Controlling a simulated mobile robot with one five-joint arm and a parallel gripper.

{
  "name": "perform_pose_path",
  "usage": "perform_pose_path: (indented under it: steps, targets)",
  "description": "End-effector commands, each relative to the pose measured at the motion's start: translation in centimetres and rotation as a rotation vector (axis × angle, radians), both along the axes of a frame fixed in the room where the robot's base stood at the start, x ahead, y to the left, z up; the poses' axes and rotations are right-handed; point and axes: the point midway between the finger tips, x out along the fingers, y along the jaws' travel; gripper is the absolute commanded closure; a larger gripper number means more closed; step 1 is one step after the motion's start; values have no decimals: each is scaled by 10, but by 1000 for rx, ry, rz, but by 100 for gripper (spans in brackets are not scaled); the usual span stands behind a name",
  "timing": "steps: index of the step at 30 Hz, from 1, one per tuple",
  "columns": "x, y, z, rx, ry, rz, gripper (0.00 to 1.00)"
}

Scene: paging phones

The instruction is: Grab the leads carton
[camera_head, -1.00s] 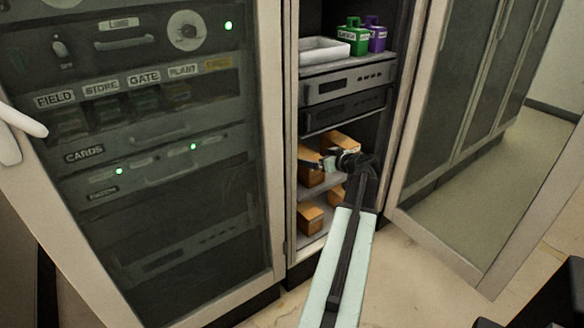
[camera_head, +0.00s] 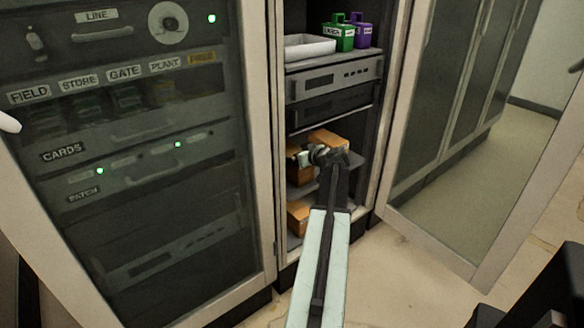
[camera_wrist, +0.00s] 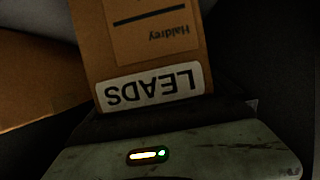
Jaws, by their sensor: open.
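The leads carton (camera_wrist: 150,50) is a brown box with a white "LEADS" label, upside down in the wrist view, with a printed panel above the label. It fills the upper middle, just beyond the pale body of my gripper. In the head view, brown cartons stand on the cabinet's middle shelf, one at the back (camera_head: 327,139) and one at the left (camera_head: 294,172); I cannot tell there which is the leads carton. My gripper (camera_head: 307,157) is open in front of them. Its fingertips are hard to make out, and contact cannot be told.
Another brown carton (camera_wrist: 35,85) is close on the left in the wrist view. A carton (camera_head: 298,217) sits on the bottom shelf. Above are rack units (camera_head: 335,82), a white tray (camera_head: 309,46), and green (camera_head: 341,35) and purple (camera_head: 363,33) items. An open cabinet door (camera_head: 470,150) stands right.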

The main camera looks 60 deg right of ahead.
Motion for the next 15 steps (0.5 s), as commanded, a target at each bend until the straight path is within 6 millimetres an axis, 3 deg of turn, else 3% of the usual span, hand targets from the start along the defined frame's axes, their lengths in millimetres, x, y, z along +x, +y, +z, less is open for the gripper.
perform_pose_path:
  steps: [2, 12, 15]
  targets:
    - [0, 0, 1, 0, 0, 0, 3]
    - [0, 1, 1, 0, 0, 1, 96]
    - [0, 1, 1, 0, -1, 1, 96]
